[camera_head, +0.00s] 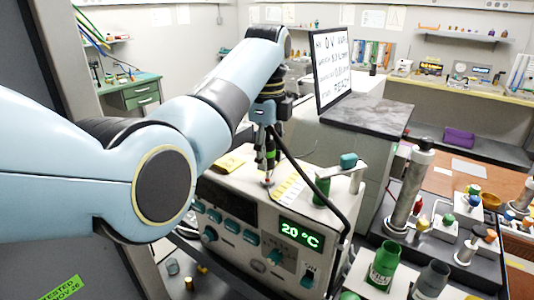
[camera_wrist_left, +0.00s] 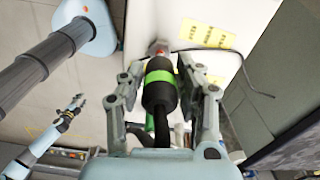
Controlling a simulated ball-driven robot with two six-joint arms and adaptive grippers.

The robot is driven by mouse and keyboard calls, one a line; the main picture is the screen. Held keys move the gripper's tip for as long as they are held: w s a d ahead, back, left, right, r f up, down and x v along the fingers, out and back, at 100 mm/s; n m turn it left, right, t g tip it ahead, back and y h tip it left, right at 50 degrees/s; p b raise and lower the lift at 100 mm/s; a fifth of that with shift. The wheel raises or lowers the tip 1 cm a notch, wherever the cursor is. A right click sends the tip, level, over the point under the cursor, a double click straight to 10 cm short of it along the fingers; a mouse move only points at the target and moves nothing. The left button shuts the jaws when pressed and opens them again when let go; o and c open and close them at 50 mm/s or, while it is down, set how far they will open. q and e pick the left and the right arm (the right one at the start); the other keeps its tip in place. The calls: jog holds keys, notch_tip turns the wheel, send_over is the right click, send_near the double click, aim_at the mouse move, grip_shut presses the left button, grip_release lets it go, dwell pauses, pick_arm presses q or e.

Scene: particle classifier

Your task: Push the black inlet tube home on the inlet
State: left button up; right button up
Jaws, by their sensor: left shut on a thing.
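My left gripper (camera_head: 268,148) points down over the top of the white instrument box (camera_head: 232,192). It is shut on the black inlet tube's end piece, which has a bright green band; this shows between the fingers in the left wrist view (camera_wrist_left: 159,92). The black hose (camera_head: 312,182) loops away to the right and down the front. The inlet (camera_wrist_left: 157,47), a small metal and reddish fitting, is in line with the tube's far end. The two look close or touching; how far the tube sits over it is hidden. My right gripper (camera_wrist_left: 73,108) appears small at the left wrist view's lower left.
Yellow labels (camera_wrist_left: 206,34) lie near the inlet. A screen (camera_head: 331,68) stands behind. Green and grey cups (camera_head: 383,262) and a metal cylinder (camera_head: 408,190) are at right.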

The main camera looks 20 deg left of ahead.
aim_at(267, 141)
pick_arm(q)
jog(key=shift+f, duration=1.75)
jog(key=o, duration=1.2)
jog(key=shift+r, duration=0.15)
notch_tip(267, 141, up, 7)
jog(key=shift+r, duration=0.1)
